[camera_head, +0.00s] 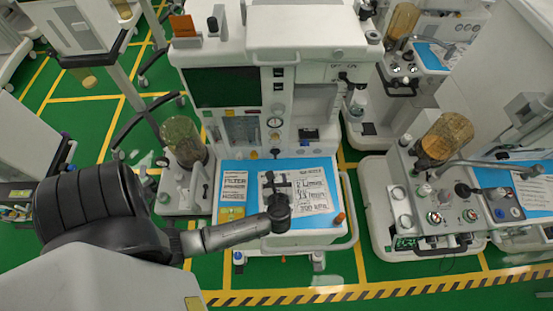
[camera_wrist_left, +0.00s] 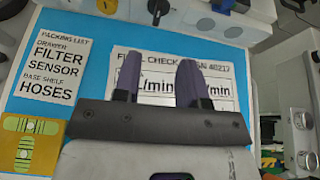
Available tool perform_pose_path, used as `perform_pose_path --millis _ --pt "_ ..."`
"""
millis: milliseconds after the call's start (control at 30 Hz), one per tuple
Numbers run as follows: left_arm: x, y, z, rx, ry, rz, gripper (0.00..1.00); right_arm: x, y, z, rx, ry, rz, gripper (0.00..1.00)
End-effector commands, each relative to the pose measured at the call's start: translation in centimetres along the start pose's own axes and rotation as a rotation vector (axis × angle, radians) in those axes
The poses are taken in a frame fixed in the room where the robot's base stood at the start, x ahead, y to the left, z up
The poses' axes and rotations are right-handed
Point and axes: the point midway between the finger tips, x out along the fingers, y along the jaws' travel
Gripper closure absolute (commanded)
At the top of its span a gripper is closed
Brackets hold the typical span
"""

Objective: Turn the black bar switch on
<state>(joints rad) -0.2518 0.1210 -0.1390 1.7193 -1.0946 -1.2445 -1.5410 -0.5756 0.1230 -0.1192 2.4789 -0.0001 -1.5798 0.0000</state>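The black bar switch (camera_head: 344,76) sits on the upper right of the middle cart's white front panel, under small OFF and ON lettering. It is too small to tell which way it points. My left gripper (camera_head: 275,181) is over the blue work surface of that cart, below and to the left of the switch and well apart from it. In the left wrist view its two dark fingers (camera_wrist_left: 158,80) are spread with nothing between them, over a printed check sheet (camera_wrist_left: 222,80). My right gripper does not show.
The blue work surface (camera_head: 236,168) holds printed sheets and a yellow-green level (camera_wrist_left: 30,140). An amber canister (camera_head: 183,142) stands left of the cart, and a grey unit with knobs (camera_head: 440,200) stands right. Open space lies above the work surface.

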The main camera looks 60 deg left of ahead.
Motion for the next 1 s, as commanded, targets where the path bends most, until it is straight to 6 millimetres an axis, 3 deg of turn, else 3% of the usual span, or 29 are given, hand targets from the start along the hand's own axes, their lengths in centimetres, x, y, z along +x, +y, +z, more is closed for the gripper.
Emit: perform_pose_path --millis 167,700,1000 --pt "2.0 -0.1 0.0 0.049 -0.022 -0.001 0.62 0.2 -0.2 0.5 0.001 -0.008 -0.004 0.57" --pt "11.3 -0.2 0.1 0.045 -0.019 -0.001 0.62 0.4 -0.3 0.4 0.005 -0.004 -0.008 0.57" --pt "13.7 -0.2 0.1 0.043 -0.017 -0.002 0.62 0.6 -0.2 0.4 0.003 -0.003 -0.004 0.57"
